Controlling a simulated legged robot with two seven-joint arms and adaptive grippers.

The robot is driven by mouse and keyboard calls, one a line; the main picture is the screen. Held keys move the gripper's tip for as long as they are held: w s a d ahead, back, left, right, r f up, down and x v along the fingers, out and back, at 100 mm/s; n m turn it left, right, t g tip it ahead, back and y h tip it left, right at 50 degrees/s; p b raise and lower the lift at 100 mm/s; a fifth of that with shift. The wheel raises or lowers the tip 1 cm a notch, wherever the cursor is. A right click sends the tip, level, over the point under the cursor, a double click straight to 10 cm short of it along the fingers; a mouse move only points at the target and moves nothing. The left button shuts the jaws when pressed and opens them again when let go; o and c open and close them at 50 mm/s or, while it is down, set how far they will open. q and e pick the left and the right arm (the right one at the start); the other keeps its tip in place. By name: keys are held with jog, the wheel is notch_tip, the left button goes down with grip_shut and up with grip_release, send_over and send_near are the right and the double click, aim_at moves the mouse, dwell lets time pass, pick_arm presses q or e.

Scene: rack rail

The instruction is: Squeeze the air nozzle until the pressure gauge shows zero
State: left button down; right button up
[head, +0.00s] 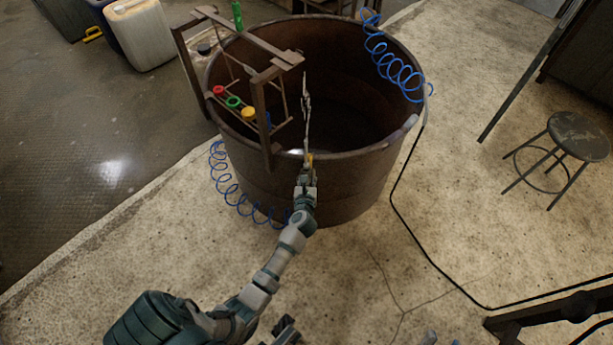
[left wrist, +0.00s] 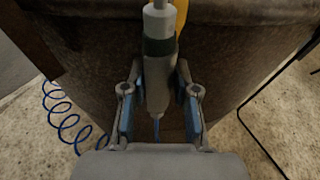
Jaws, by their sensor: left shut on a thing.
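My left gripper (head: 308,173) is at the near rim of a rusty round tub, shut on the air nozzle. In the left wrist view the nozzle (left wrist: 156,50) has a grey body with a dark green band, and it stands between the two fingers of the left gripper (left wrist: 158,92). A yellow part (left wrist: 181,14) shows beside its upper end; I cannot tell whether it is pressed. A blue coiled hose (head: 225,190) hangs outside the tub and runs toward the gripper. I cannot make out a pressure gauge or its reading. My right gripper is not clearly visible.
The tub (head: 345,190) has a wooden frame (head: 262,45) with red, green and yellow round pieces at its left side. Another blue coil (head: 392,65) hangs at the back right. A stool (head: 578,135) stands right; canisters (head: 140,33) stand at the upper left. A black cable crosses the floor.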

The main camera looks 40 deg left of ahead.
aim_at(308, 172)
pick_arm(q)
jog(key=shift+s+d+f, duration=0.1)
jog(key=shift+d+f, duration=0.15)
jog(key=shift+d, duration=0.1)
jog(key=shift+a+r, duration=0.2)
jog(key=shift+r+p, duration=2)
jog(key=shift+r, duration=0.05)
pick_arm(e)
jog(key=shift+t+y, duration=0.3)
jog(key=shift+t, duration=0.1)
jog(key=r, duration=0.5)
jog(key=shift+s+d+r, duration=0.15)
jog(key=shift+d+r, duration=0.1)
jog(key=shift+d, duration=0.1)
pick_arm(q)
jog(key=shift+f, duration=0.1)
jog(key=shift+d, duration=0.1)
